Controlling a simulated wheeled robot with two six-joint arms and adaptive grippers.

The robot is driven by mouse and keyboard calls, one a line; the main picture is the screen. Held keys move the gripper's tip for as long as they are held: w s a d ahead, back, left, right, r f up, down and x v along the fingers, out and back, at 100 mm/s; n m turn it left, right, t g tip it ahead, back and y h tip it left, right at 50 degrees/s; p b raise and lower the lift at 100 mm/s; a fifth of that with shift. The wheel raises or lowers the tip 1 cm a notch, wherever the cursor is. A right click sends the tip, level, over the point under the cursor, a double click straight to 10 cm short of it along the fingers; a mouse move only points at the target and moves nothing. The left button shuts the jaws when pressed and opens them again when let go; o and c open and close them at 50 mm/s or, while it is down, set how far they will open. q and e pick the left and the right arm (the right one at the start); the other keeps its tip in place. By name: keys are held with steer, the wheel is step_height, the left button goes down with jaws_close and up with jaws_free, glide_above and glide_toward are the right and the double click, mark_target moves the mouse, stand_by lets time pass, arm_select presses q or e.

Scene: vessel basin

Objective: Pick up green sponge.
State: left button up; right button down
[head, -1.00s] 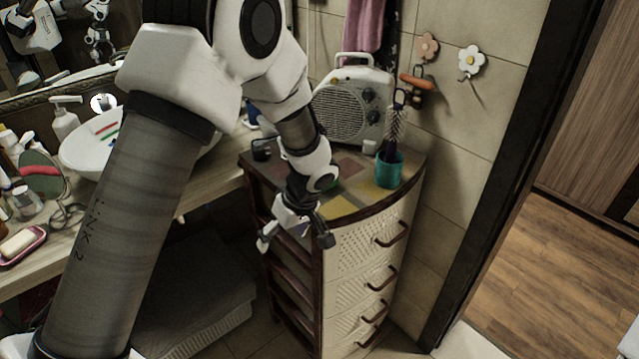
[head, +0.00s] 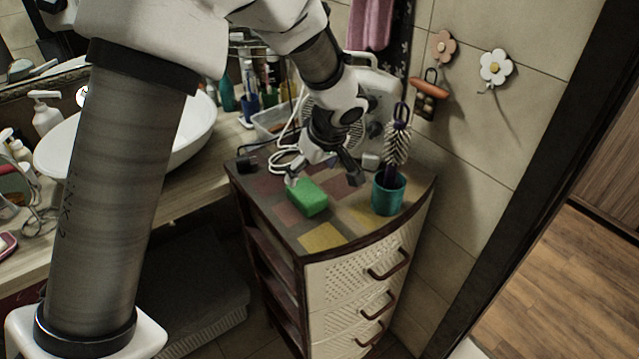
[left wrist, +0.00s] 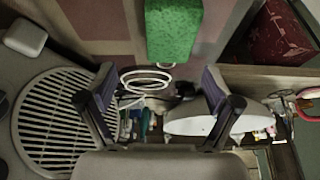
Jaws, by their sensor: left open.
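The green sponge (head: 307,197) lies on the patterned top of the drawer cabinet (head: 321,237). My left gripper (head: 323,180) is open and just behind and above the sponge in the head view, apart from it as far as I can see. In the left wrist view the sponge (left wrist: 173,30) is at the top middle, beyond the open fingertips (left wrist: 156,82), with nothing between them but background. My right gripper is not in view.
A teal cup (head: 388,194) with a bottle brush stands right of the sponge. A white heater (head: 375,95) and a white cable (head: 288,150) are behind. A white basin (head: 150,140) is at the left. The cabinet's front corner is clear.

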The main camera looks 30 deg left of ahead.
mark_target(302, 185)
arm_select(q)
steer(key=f, duration=0.1)
steer(key=s+a+f+p, duration=0.1)
steer(key=shift+s+a+f, duration=0.15)
steer(key=shift+a+f, duration=0.15)
steer(key=shift+f, duration=0.05)
steer(key=x, duration=0.3)
steer(key=shift+w+f, duration=0.1)
steer(key=shift+w, duration=0.3)
steer(key=shift+w+f, duration=0.15)
steer(key=shift+f, duration=0.15)
steer(key=shift+r, duration=0.15)
steer(key=shift+c, duration=0.3)
steer(key=shift+s, duration=0.25)
steer(key=c, duration=1)
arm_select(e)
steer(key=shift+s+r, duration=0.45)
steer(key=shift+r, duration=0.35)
arm_select(q)
steer(key=shift+c, duration=0.3)
steer(key=shift+r, duration=0.15)
steer(key=shift+w+r, duration=0.1)
steer(key=shift+r, duration=0.15)
step_height(302, 185, up, 27)
steer(key=b, duration=0.1)
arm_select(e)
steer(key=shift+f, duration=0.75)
